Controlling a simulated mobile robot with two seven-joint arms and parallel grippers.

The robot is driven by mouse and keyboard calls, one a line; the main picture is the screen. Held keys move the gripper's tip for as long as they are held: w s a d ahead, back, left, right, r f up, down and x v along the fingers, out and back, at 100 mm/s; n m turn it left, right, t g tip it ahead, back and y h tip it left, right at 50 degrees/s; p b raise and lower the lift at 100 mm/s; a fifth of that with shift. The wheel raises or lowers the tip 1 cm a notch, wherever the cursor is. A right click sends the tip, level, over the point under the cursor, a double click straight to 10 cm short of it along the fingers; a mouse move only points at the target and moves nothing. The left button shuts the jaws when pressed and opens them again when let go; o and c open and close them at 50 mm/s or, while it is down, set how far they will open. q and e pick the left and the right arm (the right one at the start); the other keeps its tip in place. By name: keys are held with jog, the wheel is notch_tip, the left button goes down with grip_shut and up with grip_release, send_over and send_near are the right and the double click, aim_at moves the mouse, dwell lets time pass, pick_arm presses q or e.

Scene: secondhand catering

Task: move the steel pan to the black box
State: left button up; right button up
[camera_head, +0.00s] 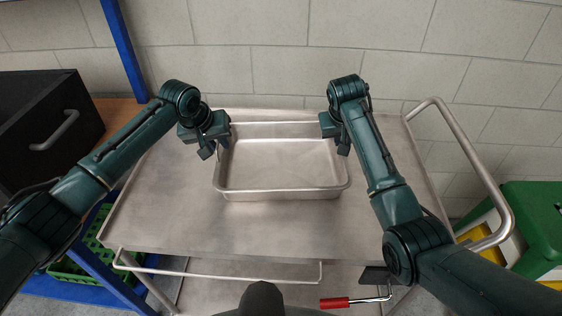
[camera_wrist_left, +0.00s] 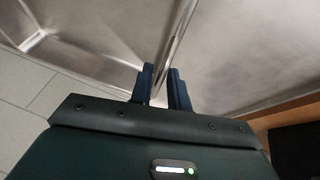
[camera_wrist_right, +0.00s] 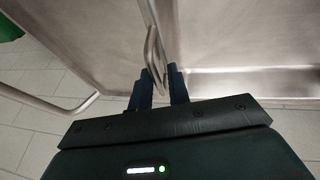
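The steel pan (camera_head: 283,194) is a shallow, empty rectangular tray lying flat on the steel cart top. My left gripper (camera_head: 214,148) is at its left rim, with its two fingers closed in around the rim; the rim also shows in the left wrist view (camera_wrist_left: 176,48). My right gripper (camera_head: 338,143) is at the opposite, right rim; the rim shows between its fingers in the right wrist view (camera_wrist_right: 153,45). The fingertips are partly hidden in the head view. The black box (camera_head: 42,120), with a grey handle, is at the far left.
The steel cart top (camera_head: 250,232) is clear around the pan. The cart has a raised tube handle (camera_head: 470,150) on its right. A blue post (camera_head: 122,50) rises between cart and box. A green crate (camera_head: 75,268) is low left; a green-lidded bin (camera_head: 535,215) is right.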

pick_arm(q)
grip_shut()
pick_arm(e)
grip_shut()
dwell(0.7)
pick_arm(q)
jog(key=shift+r, duration=0.1)
